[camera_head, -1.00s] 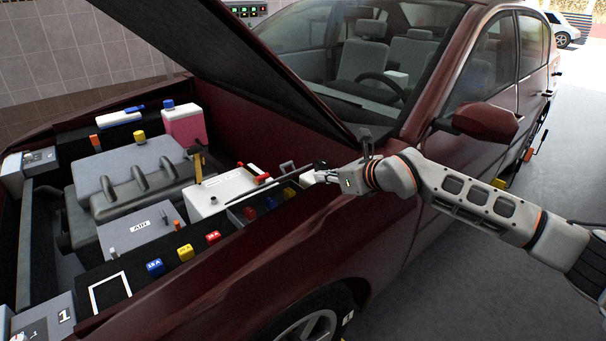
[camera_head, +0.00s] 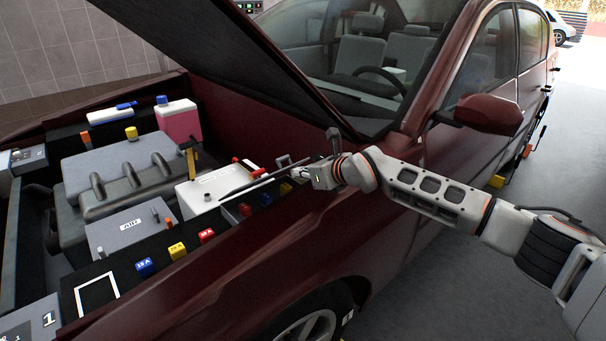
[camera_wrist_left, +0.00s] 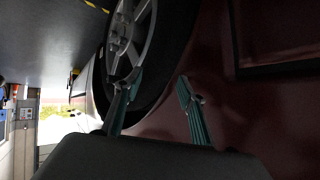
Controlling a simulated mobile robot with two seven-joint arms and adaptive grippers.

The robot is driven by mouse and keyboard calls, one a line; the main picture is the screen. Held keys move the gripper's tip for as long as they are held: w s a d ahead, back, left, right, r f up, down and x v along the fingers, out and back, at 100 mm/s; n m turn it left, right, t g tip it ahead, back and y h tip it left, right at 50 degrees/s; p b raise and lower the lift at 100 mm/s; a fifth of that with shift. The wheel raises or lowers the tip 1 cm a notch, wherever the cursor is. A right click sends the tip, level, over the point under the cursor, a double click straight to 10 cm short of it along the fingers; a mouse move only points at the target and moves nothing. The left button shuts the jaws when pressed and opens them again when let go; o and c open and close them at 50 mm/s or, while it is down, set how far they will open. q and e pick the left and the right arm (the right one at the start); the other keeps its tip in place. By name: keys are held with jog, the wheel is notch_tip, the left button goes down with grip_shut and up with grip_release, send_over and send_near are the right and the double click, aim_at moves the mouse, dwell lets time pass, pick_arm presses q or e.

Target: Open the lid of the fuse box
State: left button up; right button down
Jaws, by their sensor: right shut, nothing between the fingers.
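Two grey boxes at the left side of the engine bay, one marked "1" (camera_head: 45,322) at the bottom left and one at the upper left (camera_head: 28,158), could be the fuse box; I cannot tell which. The lower one is cut off by the frame edge. My right gripper (camera_head: 299,173) is shut and empty above the near fender edge, beside the yellow fuse at the bay's right end, well away from both boxes. My left gripper (camera_wrist_left: 158,88) is open and empty in the left wrist view, by the car's wheel and red body panel. It is outside the head view.
The raised hood (camera_head: 245,55) slants over the bay. A white battery (camera_head: 205,190), a grey box marked "AIR" (camera_head: 130,230) and several coloured fuses (camera_head: 177,250) fill the bay. A thin dark rod (camera_head: 255,184) lies near my right gripper. Open floor lies right of the car (camera_head: 488,113).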

jog(key=shift+r, duration=0.15)
jog(key=w+a+r, duration=0.1)
jog(key=w, duration=0.1)
jog(key=w+a+r, duration=0.2)
jog(key=w+a+r+b, duration=0.1)
jog(key=w+r, duration=0.1)
jog(key=shift+w+a+r, duration=0.1)
jog(key=shift+a, duration=0.2)
pick_arm(q)
jog(key=shift+w+d+f+b, duration=0.2)
jog(key=shift+d+b, duration=0.25)
jog(key=shift+b, duration=0.3)
pick_arm(e)
jog(key=shift+w+a+r, duration=0.4)
jog(key=shift+w, duration=0.15)
jog(key=shift+w+a+r, duration=0.35)
jog(key=shift+w+a, duration=0.05)
jog(key=shift+w, duration=0.15)
pick_arm(q)
jog(key=shift+r, duration=0.1)
